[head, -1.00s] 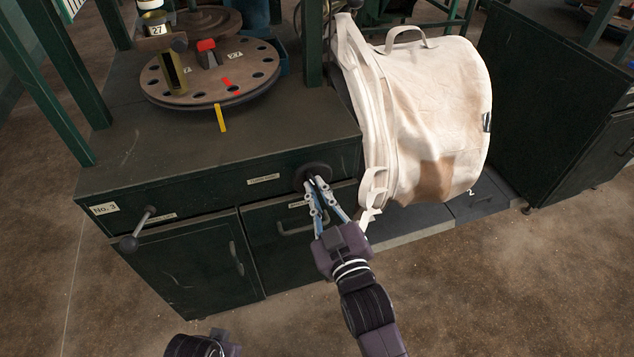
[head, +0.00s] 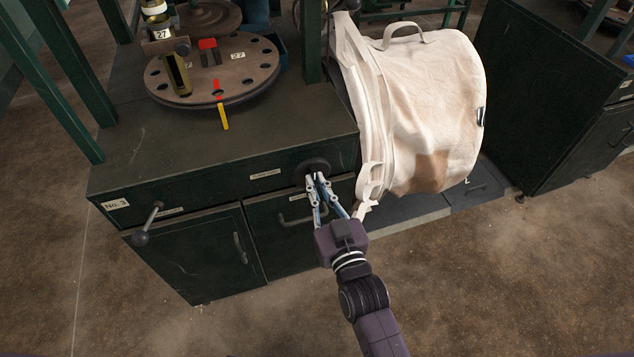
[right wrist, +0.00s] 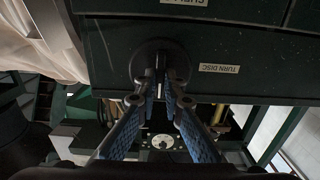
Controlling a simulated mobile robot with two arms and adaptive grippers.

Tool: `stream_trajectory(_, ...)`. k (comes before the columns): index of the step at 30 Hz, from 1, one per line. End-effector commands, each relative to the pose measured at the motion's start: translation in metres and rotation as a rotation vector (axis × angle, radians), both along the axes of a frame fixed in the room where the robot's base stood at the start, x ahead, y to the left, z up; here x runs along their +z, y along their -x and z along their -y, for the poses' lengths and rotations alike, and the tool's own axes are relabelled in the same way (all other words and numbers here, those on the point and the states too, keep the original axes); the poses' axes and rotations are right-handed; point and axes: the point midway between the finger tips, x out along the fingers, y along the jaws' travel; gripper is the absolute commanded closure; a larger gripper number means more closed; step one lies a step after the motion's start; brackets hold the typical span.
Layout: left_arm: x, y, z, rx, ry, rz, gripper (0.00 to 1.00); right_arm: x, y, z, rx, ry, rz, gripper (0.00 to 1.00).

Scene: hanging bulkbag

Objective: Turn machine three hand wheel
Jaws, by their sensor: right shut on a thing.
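The machine labelled No. 3 (head: 115,204) is a dark green cabinet. Its black round hand wheel (head: 312,166) is on the front face at the right, and also shows in the right wrist view (right wrist: 151,54). My right gripper (head: 316,178) is shut on the hand wheel, its fingertips near the wheel's middle; they partly hide what they hold. In the right wrist view the fingertips (right wrist: 160,82) meet just in front of the wheel. On top, a brown disc (head: 250,79) with holes bears a red mark (head: 218,88), which lines up with a yellow pointer (head: 225,117). My left gripper is out of view.
A large white bulk bag (head: 425,110) hangs close to the right of the wheel, its strap near my gripper. A crank with a ball knob (head: 142,238) sticks out at the left. A TURN DISC label (right wrist: 219,68) is beside the wheel. The floor in front is clear.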

Motion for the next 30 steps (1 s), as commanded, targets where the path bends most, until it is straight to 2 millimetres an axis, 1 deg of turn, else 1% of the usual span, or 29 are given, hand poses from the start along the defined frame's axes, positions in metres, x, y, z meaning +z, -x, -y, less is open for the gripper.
stream_trajectory(11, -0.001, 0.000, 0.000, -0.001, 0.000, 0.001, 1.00, -0.002, 0.000, 0.000, 0.001, -0.001, -0.003, 1.00)
stream_trajectory(12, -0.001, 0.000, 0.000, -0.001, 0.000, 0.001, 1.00, -0.002, 0.000, 0.000, 0.001, -0.001, -0.003, 0.89)
stream_trajectory(16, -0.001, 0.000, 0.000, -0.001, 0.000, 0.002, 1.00, -0.001, 0.000, 0.000, 0.001, 0.000, -0.002, 0.75)
stream_trajectory(17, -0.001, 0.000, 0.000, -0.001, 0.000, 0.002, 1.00, -0.001, 0.000, 0.000, 0.000, 0.000, -0.002, 0.74)
stream_trajectory(26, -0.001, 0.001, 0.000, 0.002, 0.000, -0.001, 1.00, -0.001, 0.002, 0.001, 0.000, -0.001, -0.001, 0.74)
stream_trajectory(28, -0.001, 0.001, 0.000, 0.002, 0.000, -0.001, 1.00, -0.001, 0.007, 0.002, 0.000, -0.001, -0.001, 0.74)
stream_trajectory(30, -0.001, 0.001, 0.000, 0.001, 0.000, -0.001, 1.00, -0.002, 0.017, 0.005, 0.001, 0.000, -0.004, 0.74)
